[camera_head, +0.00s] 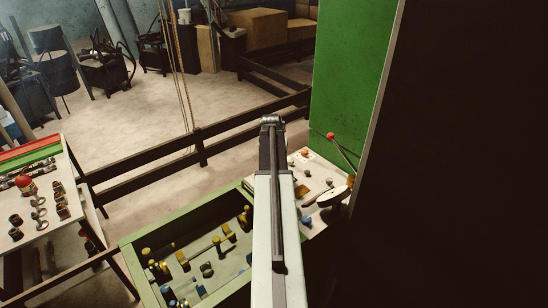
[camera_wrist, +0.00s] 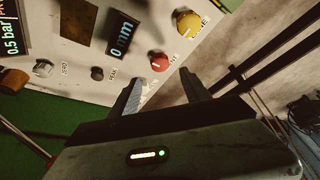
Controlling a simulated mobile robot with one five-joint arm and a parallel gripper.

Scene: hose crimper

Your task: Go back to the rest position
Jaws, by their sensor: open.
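My gripper (camera_wrist: 160,80) is open in the wrist view, its two dark fingers apart with nothing held between them. The fingertips point toward a control panel (camera_wrist: 115,62) with a red knob (camera_wrist: 160,62) and a yellow knob (camera_wrist: 188,24). The red knob shows just beyond the gap between the fingertips; I cannot tell whether they touch the panel. In the head view my arm stretches forward over the bench, and the gripper's fingers cannot be made out there.
A green machine cabinet (camera_head: 348,75) stands right of my arm, with a red-tipped lever (camera_head: 331,136). A green-rimmed tray (camera_head: 130,251) of fittings lies below left. A white table (camera_head: 58,215) with parts is at the left. A dark rail (camera_head: 235,130) crosses ahead; open floor lies beyond.

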